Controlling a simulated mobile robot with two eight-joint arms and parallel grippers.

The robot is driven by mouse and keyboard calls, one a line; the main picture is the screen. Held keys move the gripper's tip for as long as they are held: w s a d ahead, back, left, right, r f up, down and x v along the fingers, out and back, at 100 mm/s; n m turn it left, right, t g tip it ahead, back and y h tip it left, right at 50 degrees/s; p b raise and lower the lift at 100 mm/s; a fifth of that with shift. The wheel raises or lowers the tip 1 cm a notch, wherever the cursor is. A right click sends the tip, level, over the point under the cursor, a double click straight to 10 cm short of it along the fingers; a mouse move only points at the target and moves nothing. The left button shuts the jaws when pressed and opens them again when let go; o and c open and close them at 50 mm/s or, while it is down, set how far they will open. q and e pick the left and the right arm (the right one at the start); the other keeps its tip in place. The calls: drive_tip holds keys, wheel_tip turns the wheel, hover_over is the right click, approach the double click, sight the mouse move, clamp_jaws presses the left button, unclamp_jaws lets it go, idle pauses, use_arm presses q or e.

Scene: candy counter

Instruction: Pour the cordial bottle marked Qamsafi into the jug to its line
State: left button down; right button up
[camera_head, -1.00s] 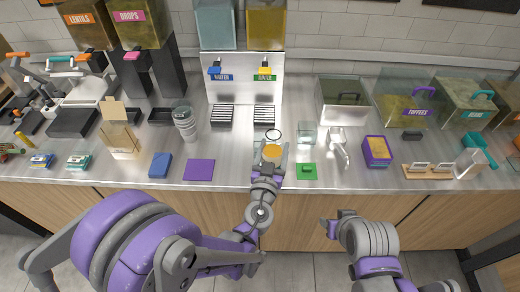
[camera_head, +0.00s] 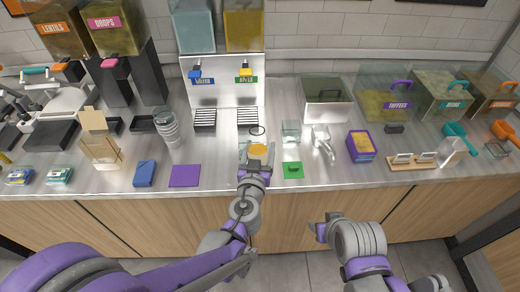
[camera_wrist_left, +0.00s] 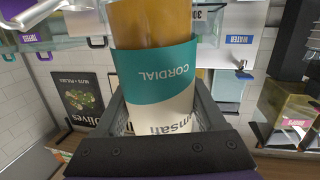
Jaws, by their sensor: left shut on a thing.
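My left gripper (camera_head: 253,172) is shut on the cordial bottle (camera_head: 258,150) near the counter's front edge. In the left wrist view the bottle (camera_wrist_left: 155,75) has amber contents and a teal and white label reading CORDIAL, upside down in the picture. The name below is partly hidden by the gripper; "msafi" shows. Whether the bottle touches the counter cannot be told. A small clear vessel (camera_head: 291,131), which looks like the jug, stands right of the bottle, apart from it. Its line is too small to see. My right gripper (camera_head: 321,228) looks open and empty, in front of the counter.
A dark ring (camera_head: 257,129) shows just behind the bottle. A green mat (camera_head: 293,171) lies to the right, with a metal scoop-like thing (camera_head: 322,141) behind it. A purple mat (camera_head: 185,176) lies left. A dispenser panel (camera_head: 222,96) stands behind.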

use_arm(q)
drive_tip(key=shift+g+b, duration=0.6)
drive_tip(key=shift+r+n+g, duration=0.15)
drive_tip(key=shift+n+g, duration=0.15)
use_arm(e)
drive_tip(key=f, duration=0.1)
drive_tip(key=s+f, duration=0.1)
drive_tip(key=shift+s+f, duration=0.25)
drive_tip(key=shift+f, duration=0.1)
use_arm(q)
drive_tip(key=shift+w+a+r+n+g+b, duration=0.1)
drive_tip(key=shift+w+r+n+g+b, duration=0.15)
drive_tip(key=shift+g+b, duration=0.3)
drive_tip(key=shift+w+r+n+g+b, duration=0.25)
drive_tip(key=shift+g+b, duration=0.1)
drive_tip(key=shift+g, duration=0.3)
use_arm(e)
drive_tip(key=shift+s+f, duration=0.2)
drive_tip(key=shift+f, duration=0.3)
drive_tip(key=shift+s+f, duration=0.15)
drive_tip(key=shift+f, duration=0.35)
drive_tip(key=shift+w, duration=0.1)
